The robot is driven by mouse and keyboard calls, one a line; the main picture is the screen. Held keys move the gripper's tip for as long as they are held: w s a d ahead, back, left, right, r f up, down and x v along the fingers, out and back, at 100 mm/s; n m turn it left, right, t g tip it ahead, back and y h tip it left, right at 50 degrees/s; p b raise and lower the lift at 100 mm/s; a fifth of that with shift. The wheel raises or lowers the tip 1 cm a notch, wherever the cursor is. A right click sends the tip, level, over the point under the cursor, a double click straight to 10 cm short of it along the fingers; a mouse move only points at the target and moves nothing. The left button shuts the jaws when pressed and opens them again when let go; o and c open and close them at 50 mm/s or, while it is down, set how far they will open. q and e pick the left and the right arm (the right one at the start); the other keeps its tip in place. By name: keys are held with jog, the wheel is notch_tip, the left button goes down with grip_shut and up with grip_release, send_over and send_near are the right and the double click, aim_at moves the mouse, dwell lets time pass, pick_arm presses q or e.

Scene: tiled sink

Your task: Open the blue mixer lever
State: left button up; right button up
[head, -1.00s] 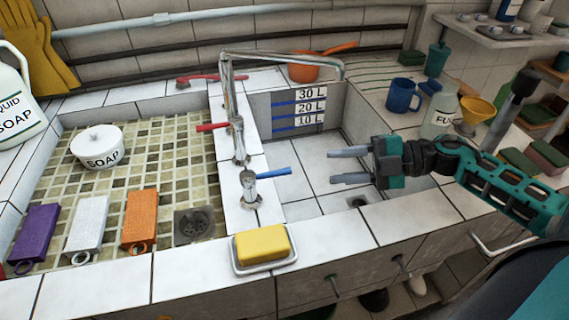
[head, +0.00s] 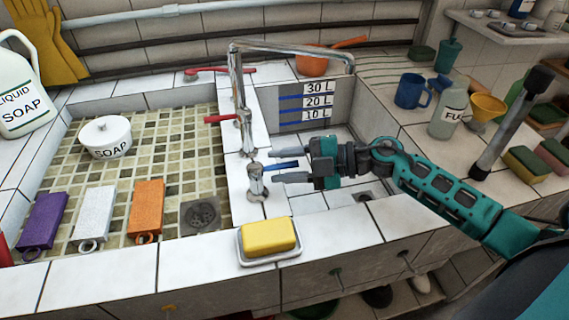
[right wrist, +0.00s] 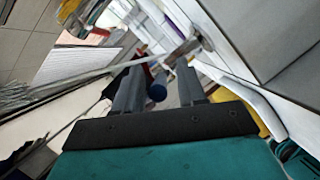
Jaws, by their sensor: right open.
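The blue mixer lever (head: 284,165) sticks out to the right from a short chrome tap body (head: 256,184) on the tiled divider between the two basins. My right gripper (head: 275,166) is open, with one finger on the far side of the lever and the other on the near side. In the right wrist view the blue lever end (right wrist: 157,91) shows between the two open fingers (right wrist: 158,88). I cannot tell whether a finger touches it. My left gripper is not in view.
Yellow soap on a dish (head: 269,238) sits in front.

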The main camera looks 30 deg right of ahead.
jog(key=shift+c, duration=0.4)
grip_shut()
